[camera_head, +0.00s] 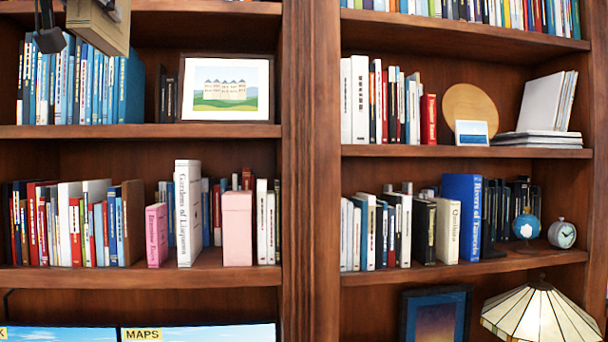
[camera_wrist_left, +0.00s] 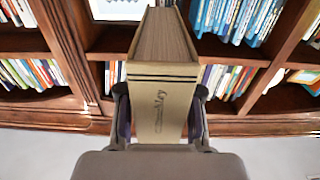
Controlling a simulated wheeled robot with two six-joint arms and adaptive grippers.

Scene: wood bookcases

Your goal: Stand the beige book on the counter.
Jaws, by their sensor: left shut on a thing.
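The beige book (camera_wrist_left: 161,105) is between the two fingers of my left gripper (camera_wrist_left: 161,95) in the left wrist view, which are shut on its sides. Its spine with dark bands and small lettering faces that camera, and its page edges show above. In the head view the beige book (camera_head: 98,24) hangs tilted at the top left, partly cut off by the frame edge, in front of the upper shelf and touching nothing but the gripper (camera_head: 80,20). I cannot make out a counter in either view. My right gripper is not in view.
Wood bookcases fill the head view, split by a wide upright post (camera_head: 311,170). Shelves hold rows of books, a framed castle picture (camera_head: 226,89), a pink box (camera_head: 237,229) and a clock (camera_head: 562,233). A stained-glass lampshade (camera_head: 541,312) and a dark frame (camera_head: 435,315) stand lower right.

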